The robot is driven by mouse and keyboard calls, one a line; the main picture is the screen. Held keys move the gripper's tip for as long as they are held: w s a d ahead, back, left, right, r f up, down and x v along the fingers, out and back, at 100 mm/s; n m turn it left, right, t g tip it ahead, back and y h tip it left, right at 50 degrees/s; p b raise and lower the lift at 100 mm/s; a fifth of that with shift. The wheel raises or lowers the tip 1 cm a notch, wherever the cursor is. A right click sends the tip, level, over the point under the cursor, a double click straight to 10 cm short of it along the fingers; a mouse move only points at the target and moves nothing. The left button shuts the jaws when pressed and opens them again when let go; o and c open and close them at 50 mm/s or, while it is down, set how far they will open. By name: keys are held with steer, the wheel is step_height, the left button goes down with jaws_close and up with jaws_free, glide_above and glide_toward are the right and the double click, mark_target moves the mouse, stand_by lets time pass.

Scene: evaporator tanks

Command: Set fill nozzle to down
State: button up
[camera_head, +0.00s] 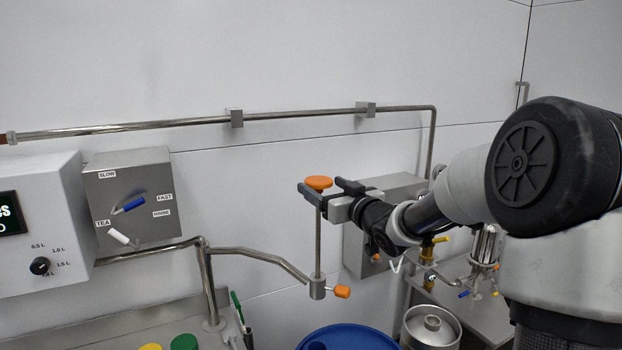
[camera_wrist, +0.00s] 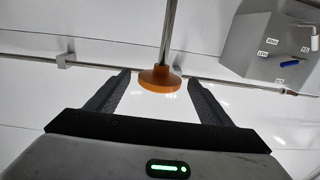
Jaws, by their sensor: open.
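The fill nozzle is a thin vertical metal rod (camera_head: 318,240) with an orange round knob (camera_head: 319,183) on top. The rod passes through a small metal block (camera_head: 317,290) at the end of a bent pipe, with an orange side knob (camera_head: 342,291). My gripper (camera_head: 325,190) is level with the top knob, its fingers open. In the wrist view the orange knob (camera_wrist: 160,80) and rod (camera_wrist: 168,35) appear between the open fingers of my gripper (camera_wrist: 157,82). Contact with the fingers cannot be made out. The rod's lower end below the block is hidden or too small to see.
A bent pipe (camera_head: 262,254) supports the block. A grey switch box (camera_head: 130,200) and a display panel (camera_head: 40,225) are at left. A blue drum (camera_head: 350,338) stands below the nozzle, with a metal keg (camera_head: 431,330) beside it. A pipe (camera_head: 300,115) runs along the wall.

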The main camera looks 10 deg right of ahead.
mark_target(311, 179)
steer(key=x, duration=0.7)
steer(key=shift+p, duration=0.4)
steer(key=c, duration=1.5)
step_height(311, 179, down, 22)
steer(key=b, duration=1.7)
steer(key=o, duration=1.5)
steer(key=shift+r, duration=0.1)
steer(key=v, duration=1.7)
steer(key=shift+s, duration=0.15)
